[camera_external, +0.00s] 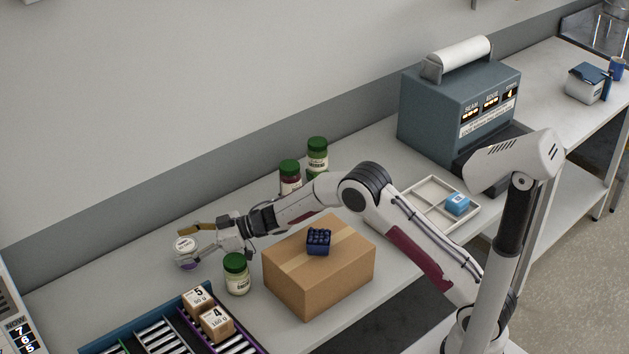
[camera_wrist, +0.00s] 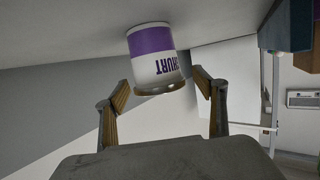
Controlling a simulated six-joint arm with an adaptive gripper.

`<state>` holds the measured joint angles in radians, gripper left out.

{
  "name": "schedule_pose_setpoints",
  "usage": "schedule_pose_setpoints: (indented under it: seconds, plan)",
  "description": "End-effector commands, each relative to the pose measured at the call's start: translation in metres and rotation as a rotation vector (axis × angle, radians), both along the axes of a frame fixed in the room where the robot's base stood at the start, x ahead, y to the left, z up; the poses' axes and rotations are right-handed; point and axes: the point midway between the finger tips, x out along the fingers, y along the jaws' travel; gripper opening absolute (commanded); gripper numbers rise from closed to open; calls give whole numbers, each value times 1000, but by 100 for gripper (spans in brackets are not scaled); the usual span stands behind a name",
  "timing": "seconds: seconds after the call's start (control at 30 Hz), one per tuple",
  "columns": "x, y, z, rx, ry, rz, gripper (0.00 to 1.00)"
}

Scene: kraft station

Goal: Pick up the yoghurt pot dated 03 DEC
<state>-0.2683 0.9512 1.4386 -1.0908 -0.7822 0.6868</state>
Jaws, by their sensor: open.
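A white yoghurt pot with a purple band (camera_wrist: 152,42) and part of the word "YOGHURT" is just ahead of my gripper (camera_wrist: 162,90) in the wrist view, upside down in the picture. My gripper is open, with one brown-padded finger to each side of the pot's near end; I see no grip on it. In the external view the pot's pale lid (camera_external: 184,244) shows at my gripper, at the left of the bench. The lid carries small print, too small to read, so I cannot tell its date.
A green-lidded jar (camera_external: 236,274) stands close by my gripper. A cardboard box (camera_external: 320,272) with a dark blue item on top is under my arm. Two more jars (camera_external: 317,156) (camera_external: 290,176) stand behind. A rack with numbered boxes (camera_external: 215,322) is at the front.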

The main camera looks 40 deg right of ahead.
Motion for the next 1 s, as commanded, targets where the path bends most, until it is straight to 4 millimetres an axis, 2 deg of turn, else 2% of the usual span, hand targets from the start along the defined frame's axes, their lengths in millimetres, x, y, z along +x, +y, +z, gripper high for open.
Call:
schedule_pose_setpoints:
  seconds: [0.33,0.5,0.53,1.0]
  plan:
    - [0,0,0,0,0,0,70]
    - [0,0,0,0,0,0,26]
    - [0,0,0,0,0,0,24]
    - [0,0,8,1,-2,0,24]
